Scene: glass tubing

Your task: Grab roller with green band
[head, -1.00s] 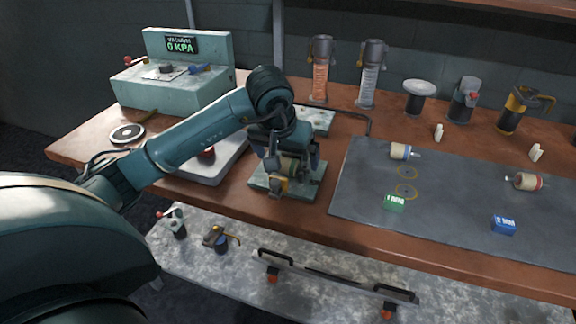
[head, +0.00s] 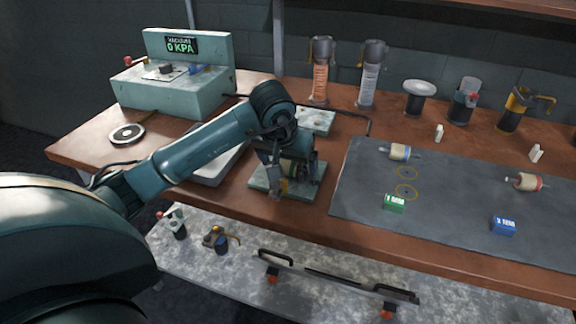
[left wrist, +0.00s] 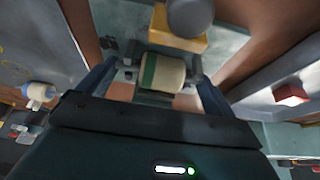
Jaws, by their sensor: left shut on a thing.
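The roller with the green band (left wrist: 162,72) is cream-coloured and sits between my left gripper's two fingers in the left wrist view. My left gripper (head: 287,178) is shut on it, low over a pale green base plate (head: 258,184) in the head view. In that view the gripper mostly hides the roller. The gripper also shows in the left wrist view (left wrist: 157,80). A roller with a blue band (head: 399,152) and one with a red band (head: 526,182) lie on the dark mat (head: 440,200). My right gripper is not in view.
A green box (head: 394,202) and a blue box (head: 503,225) sit on the mat. A vacuum unit (head: 180,95) stands at back left. The mat's middle is largely clear.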

